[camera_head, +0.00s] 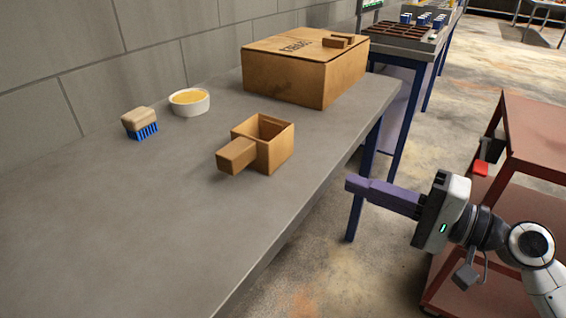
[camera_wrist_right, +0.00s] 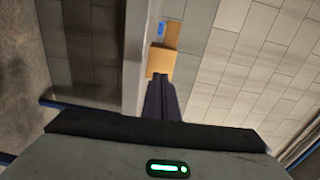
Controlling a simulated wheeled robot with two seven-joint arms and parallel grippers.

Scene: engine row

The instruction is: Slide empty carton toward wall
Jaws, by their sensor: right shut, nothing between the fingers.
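A small open-topped brown carton (camera_head: 276,150) stands upright on the grey table, near its front edge. I see part of its inside, which looks empty, but its floor is hidden. A brown block-like piece (camera_head: 237,155) sits against its left side; I cannot tell if it is joined on. The grey wall (camera_head: 75,55) runs behind the table. My right gripper (camera_head: 352,184) is shut and empty, off the table's front edge, to the right of the carton and apart from it. Its fingers (camera_wrist_right: 161,100) point toward a brown box shape (camera_wrist_right: 160,62) in the right wrist view. My left gripper is not in view.
A large closed cardboard box (camera_head: 300,75) stands at the back right of the table (camera_head: 130,230), small brown blocks on top. A white bowl (camera_head: 189,104) and a blue-bristled brush (camera_head: 140,123) lie nearer the wall. A red-brown cart (camera_head: 535,135) stands at right.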

